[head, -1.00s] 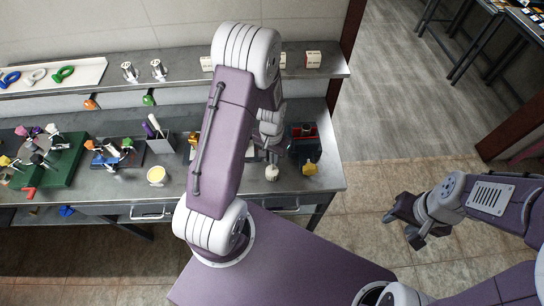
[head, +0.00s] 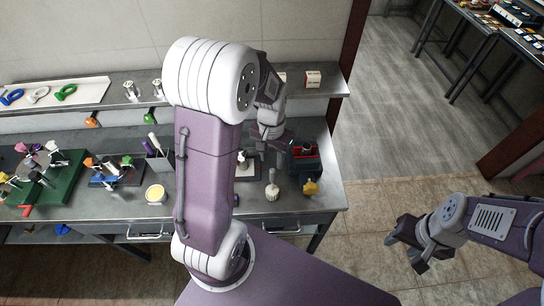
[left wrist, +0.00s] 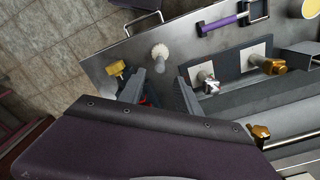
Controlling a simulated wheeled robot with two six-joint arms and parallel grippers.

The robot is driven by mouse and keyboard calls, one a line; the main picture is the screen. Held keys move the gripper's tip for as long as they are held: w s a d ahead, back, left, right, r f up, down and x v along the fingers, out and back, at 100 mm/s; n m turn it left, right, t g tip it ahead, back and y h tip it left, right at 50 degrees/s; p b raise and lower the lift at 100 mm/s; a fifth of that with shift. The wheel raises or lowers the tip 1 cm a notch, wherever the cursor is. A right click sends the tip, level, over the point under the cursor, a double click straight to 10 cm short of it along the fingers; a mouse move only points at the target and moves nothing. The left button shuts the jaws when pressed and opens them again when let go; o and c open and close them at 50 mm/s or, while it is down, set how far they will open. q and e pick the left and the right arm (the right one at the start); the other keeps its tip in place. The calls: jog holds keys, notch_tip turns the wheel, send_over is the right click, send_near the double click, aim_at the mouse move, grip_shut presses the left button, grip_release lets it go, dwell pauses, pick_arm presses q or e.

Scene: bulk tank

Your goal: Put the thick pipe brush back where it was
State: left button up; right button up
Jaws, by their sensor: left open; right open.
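A white, round-ended brush (head: 272,191) with a pale stem stands near the front of the steel bench; I take it for the thick pipe brush. It also shows in the left wrist view (left wrist: 159,52), beyond my fingertips. My left gripper (head: 270,143) is above the bench, behind the brush in the head view. In the left wrist view my left gripper (left wrist: 160,88) is open, with nothing held between its fingers, and the brush is apart from them. My right gripper (head: 404,251) is open and empty over the floor at the right.
A yellow-topped item (head: 311,187) and a dark red-and-black box (head: 304,158) stand right of the brush. A holder with handled tools (head: 160,165) and a yellow-filled bowl (head: 155,194) are to the left. A purple-handled tool (left wrist: 222,23) lies on the bench. A shelf (head: 205,92) runs behind.

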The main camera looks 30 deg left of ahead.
pick_arm(q)
jog(key=shift+r, duration=0.4)
jog(key=s+d+t, duration=0.1)
jog(key=s+d, duration=0.4)
jog(key=s, duration=0.4)
notch_tip(320, 180, down, 8)
jog(key=b, duration=0.7)
jog(key=shift+w+n, duration=0.3)
jog(key=shift+w, duration=0.15)
jog(key=shift+f, duration=0.1)
